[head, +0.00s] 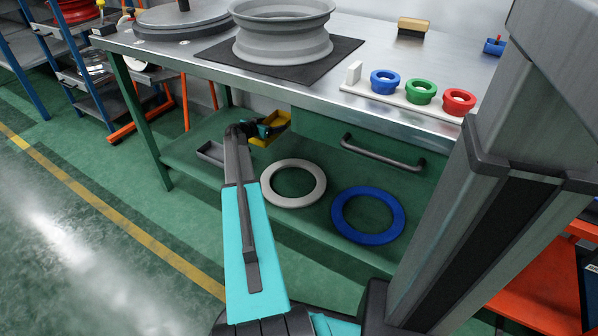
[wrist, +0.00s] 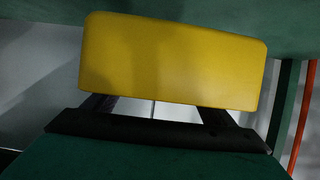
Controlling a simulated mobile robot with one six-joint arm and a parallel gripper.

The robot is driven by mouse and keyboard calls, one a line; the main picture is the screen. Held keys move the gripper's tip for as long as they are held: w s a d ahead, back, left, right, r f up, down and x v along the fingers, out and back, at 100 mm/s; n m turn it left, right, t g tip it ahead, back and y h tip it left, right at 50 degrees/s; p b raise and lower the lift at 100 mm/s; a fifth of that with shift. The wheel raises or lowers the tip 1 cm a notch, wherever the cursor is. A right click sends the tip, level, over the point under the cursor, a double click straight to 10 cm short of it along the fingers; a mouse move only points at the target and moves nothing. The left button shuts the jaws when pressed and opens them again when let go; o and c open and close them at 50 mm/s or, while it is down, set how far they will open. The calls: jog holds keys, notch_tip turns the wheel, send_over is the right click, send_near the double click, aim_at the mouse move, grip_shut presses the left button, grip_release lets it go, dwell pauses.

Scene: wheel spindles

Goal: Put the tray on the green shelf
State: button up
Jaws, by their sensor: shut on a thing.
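A yellow tray (head: 283,130) is at the back of the green shelf (head: 185,150) under the workbench in the head view. My gripper (head: 266,129) is at its left side, shut on it. In the wrist view the yellow tray (wrist: 175,60) shows as a broad yellow face across the middle, with my dark fingers (wrist: 158,112) at its lower edge. My arm hides part of the area around it. I cannot tell whether the tray rests on the shelf or hangs just above it.
A small grey bin (head: 211,152) lies left of my arm on the shelf. A white ring (head: 293,200) and a blue ring (head: 337,222) lie to its right.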

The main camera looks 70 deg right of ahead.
jog(key=b, duration=0.2)
send_over(273, 149)
jog(key=shift+a+f, duration=0.1)
jog(key=shift+f, duration=2.35)
jog(key=shift+f+b, duration=0.8)
jog(key=shift+f, duration=1.7)
jog(key=shift+f, duration=0.15)
jog(key=o, duration=1.1)
jog(key=shift+c, duration=0.2)
